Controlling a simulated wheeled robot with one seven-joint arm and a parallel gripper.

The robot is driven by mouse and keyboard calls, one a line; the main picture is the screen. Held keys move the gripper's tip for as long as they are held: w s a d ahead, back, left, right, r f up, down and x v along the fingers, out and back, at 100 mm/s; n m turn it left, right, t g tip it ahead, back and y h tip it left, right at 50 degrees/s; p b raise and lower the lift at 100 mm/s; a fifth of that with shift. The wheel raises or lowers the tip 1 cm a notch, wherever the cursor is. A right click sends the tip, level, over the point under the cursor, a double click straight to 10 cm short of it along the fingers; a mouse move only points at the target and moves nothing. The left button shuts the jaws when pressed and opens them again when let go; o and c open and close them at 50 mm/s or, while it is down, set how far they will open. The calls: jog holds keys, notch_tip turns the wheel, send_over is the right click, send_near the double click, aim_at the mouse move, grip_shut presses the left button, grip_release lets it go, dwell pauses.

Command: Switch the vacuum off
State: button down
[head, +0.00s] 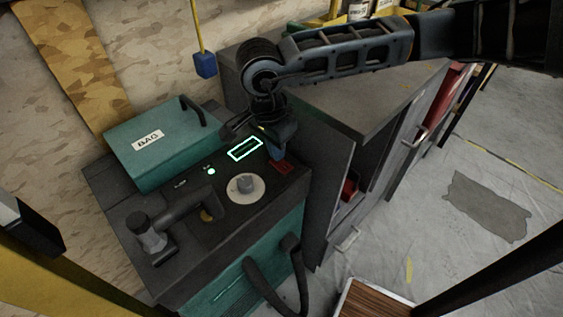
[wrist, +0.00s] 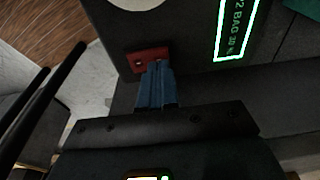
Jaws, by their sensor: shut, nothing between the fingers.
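The vacuum (head: 110,222) is a teal box with a dark top panel, at the lower left of the head view. On its panel are a red switch (head: 286,168), a pale round dial (head: 245,189), a green-lit display (head: 245,148) and a small lit green lamp (head: 211,171). My gripper (head: 277,152) is shut and empty, its blue fingers pointing down at the red switch. In the wrist view the fingertips (wrist: 158,68) overlap the edge of the red switch (wrist: 143,57). I cannot tell whether they touch it. Part of the switch is hidden by the fingers.
A teal lid marked BAG (head: 165,140) stands at the panel's back left. A dark hose elbow (head: 180,215) rises at the front. A grey cabinet (head: 345,95) with an open door stands close on the right. A blue pendant (head: 205,65) hangs behind. Open floor lies at right.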

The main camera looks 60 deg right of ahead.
jog(key=shift+f+b, duration=0.45)
jog(key=shift+r, duration=0.1)
jog(key=shift+r+p, duration=1.45)
jog(key=shift+r, duration=2)
